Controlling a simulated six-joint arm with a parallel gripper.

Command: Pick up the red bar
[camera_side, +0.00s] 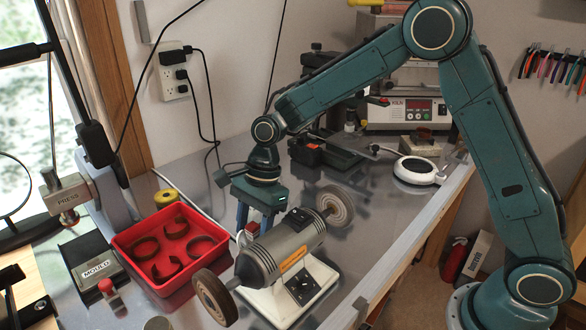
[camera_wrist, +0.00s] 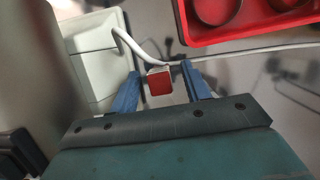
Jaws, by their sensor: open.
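The red bar (camera_wrist: 159,83) shows its square red end in the wrist view, with pale sides. It stands between the two blue fingers of my gripper (camera_wrist: 160,70), with a visible gap on each side. In the side view my gripper (camera_side: 254,222) points down behind the bench grinder. The top of the red bar (camera_side: 252,228) shows between its fingers there, and the grinder hides its lower part. The fingers are open and hold nothing. Whether the fingertips reach down beside the bar is hard to tell.
The bench grinder (camera_side: 285,250) on its white base stands close in front of my gripper. A red tray (camera_side: 118,240) with dark rings lies to the left. A white cable (camera_wrist: 125,40) runs close by the bar. A yellow roll (camera_side: 166,198) sits behind the tray.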

